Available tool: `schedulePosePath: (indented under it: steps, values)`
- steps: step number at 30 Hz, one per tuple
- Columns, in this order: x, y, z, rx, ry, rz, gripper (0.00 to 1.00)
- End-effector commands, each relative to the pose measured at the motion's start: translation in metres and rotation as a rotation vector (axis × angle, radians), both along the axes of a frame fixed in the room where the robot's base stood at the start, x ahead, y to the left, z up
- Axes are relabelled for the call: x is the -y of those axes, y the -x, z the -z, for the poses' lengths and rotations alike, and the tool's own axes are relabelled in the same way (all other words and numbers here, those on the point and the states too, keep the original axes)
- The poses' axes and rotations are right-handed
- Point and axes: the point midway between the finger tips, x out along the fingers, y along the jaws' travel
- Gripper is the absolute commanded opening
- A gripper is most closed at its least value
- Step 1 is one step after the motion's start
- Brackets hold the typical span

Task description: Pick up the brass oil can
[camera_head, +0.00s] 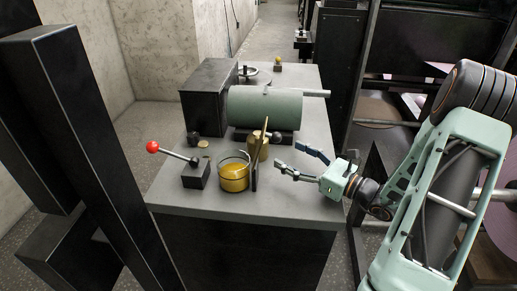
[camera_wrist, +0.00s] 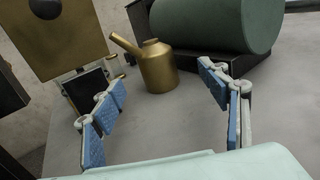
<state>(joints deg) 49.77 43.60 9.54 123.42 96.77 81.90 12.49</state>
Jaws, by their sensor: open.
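The brass oil can (camera_wrist: 160,70) stands upright in the wrist view, just past my fingertips, with its spout pointing up and left. My gripper (camera_head: 288,157) is open and empty, low over the table to the right of the can. In the wrist view my gripper (camera_wrist: 163,81) has its blue-padded fingers spread wide, with the can lying beyond and between them, apart from both.
A green cylinder (camera_head: 265,105) on a dark base lies just behind the can. The upright plate (camera_wrist: 75,50) stands left of it. A glass jar of yellow liquid (camera_head: 234,178) and a red-knobbed lever (camera_head: 196,176) are further left. The grey tabletop (camera_head: 305,210) is bare in front.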

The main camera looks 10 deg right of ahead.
Motion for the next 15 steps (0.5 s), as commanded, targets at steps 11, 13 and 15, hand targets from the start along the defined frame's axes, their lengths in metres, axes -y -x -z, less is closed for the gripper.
schedulePosePath:
  steps: [11, 13, 15]
  values:
    - [-0.031, -0.035, -0.001, 0.000, 0.001, -0.004, 0.68]
    - [-0.037, -0.039, -0.001, 0.000, 0.001, -0.006, 0.68]
    - [-0.045, -0.045, -0.002, -0.001, 0.002, -0.007, 0.68]
